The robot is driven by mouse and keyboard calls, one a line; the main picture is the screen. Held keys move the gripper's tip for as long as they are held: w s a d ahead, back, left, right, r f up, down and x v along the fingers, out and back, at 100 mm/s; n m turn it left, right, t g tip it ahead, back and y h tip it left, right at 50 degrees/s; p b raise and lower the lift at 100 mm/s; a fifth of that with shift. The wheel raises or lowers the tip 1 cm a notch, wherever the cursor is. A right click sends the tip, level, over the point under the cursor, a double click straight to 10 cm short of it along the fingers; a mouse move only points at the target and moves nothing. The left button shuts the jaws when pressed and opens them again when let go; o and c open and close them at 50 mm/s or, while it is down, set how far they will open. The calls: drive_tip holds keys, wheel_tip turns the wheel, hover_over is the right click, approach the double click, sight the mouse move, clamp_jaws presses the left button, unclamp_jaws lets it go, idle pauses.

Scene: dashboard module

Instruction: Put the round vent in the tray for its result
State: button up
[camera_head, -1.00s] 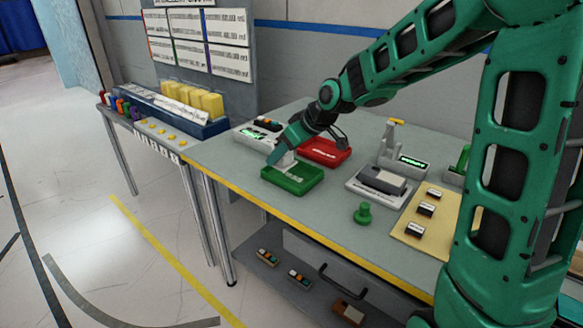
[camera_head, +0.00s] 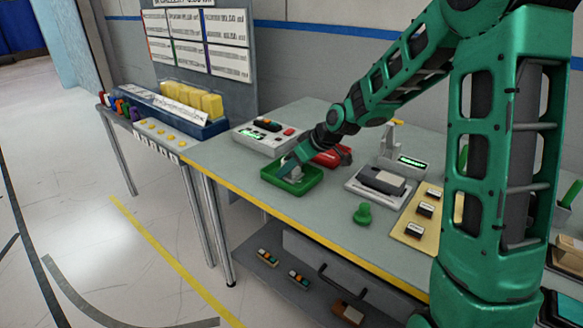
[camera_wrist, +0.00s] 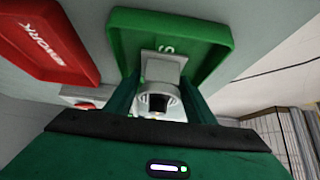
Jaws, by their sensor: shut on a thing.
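The round vent (camera_wrist: 162,70) is a light grey part with a round opening, held between the fingers of my gripper (camera_wrist: 160,98) in the wrist view. In the head view my gripper (camera_head: 288,168) is over the green tray (camera_head: 283,188), low at its back left, and the vent there is mostly hidden. The green tray (camera_wrist: 222,32) lies just beyond the vent in the wrist view, with part of a letter showing on its floor. I cannot tell whether the vent touches the floor. The red tray (camera_wrist: 45,45), marked REWORK, is beside it.
A white test unit (camera_head: 262,142) with buttons stands behind the trays. The red tray (camera_head: 326,160) is partly hidden by my arm. A grey fixture (camera_head: 380,183) and a green knob-shaped part (camera_head: 362,214) stand to the right. The bench front between has free room.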

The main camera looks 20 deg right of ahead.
drive_tip(key=o, duration=1.3)
drive_tip(key=shift+c, duration=0.2)
drive_tip(key=v, duration=1.2)
drive_tip(key=s+d+m+g+h, duration=0.1)
drive_tip(key=s+d+m, duration=0.1)
drive_tip(key=s, duration=0.3)
drive_tip(key=s+d+f+m+g+h, duration=0.1)
drive_tip(key=s+d+m, duration=0.1)
drive_tip(key=s+d, duration=0.2)
drive_tip(key=s+d+f+m+h, duration=0.1)
drive_tip(key=s+d+m, duration=0.1)
drive_tip(key=s, duration=0.5)
drive_tip(key=shift+s+d+f+g+h, duration=0.1)
drive_tip(key=shift+s+d+g+h, duration=0.1)
drive_tip(key=shift+d, duration=0.2)
drive_tip(key=shift+s+d+g+h, duration=0.2)
drive_tip(key=shift+d, duration=0.2)
drive_tip(key=s+d+m+g, duration=0.1)
drive_tip(key=s+m, duration=0.1)
drive_tip(key=s, duration=0.4)
drive_tip(key=s+d+f+m+g, duration=0.1)
drive_tip(key=s+m, duration=0.1)
drive_tip(key=s, duration=0.5)
drive_tip(key=s+d+f+m+g, duration=0.1)
drive_tip(key=s+m, duration=0.2)
drive_tip(key=s, duration=0.3)
drive_tip(key=shift+s+d+g, duration=0.15)
drive_tip(key=shift+d+g, duration=0.2)
drive_tip(key=shift+g, duration=0.05)
